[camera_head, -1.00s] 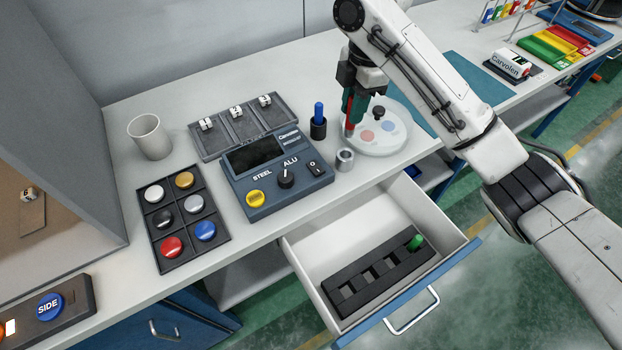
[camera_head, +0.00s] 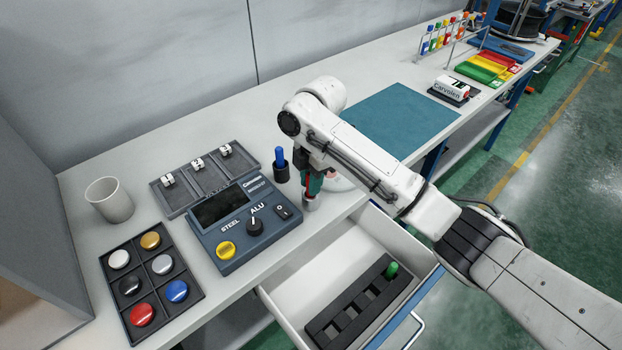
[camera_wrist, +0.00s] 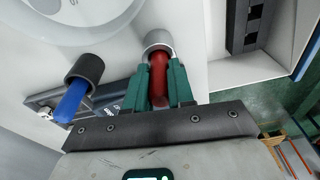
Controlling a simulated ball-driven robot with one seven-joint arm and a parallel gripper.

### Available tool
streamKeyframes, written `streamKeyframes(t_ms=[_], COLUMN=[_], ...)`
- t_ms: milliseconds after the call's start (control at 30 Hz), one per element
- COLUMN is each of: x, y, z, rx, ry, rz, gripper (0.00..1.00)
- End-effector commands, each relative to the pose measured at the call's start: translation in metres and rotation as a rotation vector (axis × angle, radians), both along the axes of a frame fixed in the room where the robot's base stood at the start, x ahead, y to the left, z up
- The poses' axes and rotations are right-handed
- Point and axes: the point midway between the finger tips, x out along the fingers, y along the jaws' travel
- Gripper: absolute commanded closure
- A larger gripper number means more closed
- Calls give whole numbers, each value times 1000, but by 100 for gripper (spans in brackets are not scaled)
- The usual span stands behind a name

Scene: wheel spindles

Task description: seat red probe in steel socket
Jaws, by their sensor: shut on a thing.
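The red probe (camera_head: 306,184) is held in my gripper (camera_head: 314,182), whose green fingers are shut on it. In the wrist view the red probe (camera_wrist: 158,78) lies between the fingertips (camera_wrist: 160,68). Its far end is at the mouth of the steel socket (camera_wrist: 157,40), a short metal ring. In the head view the steel socket (camera_head: 310,203) is directly below the probe. I cannot tell how deep the tip is in the ring. My arm partly hides the gripper in the head view.
A blue probe (camera_head: 280,158) stands in a black holder (camera_head: 281,173) to the left. The meter box (camera_head: 233,228), with a dial, is left of the socket. The open drawer (camera_head: 290,290) holds a black rack with a green probe (camera_head: 391,270).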

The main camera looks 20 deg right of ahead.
Motion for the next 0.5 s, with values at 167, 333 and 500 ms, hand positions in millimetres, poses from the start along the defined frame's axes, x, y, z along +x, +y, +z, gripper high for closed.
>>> streamKeyframes(t_ms=[167,333,500], x=[0,0,0], y=[1,0,0], z=[-4,-3,-3], rx=[1,1,1], ry=[0,0,0], rz=[0,0,0], gripper=[100,61,52])
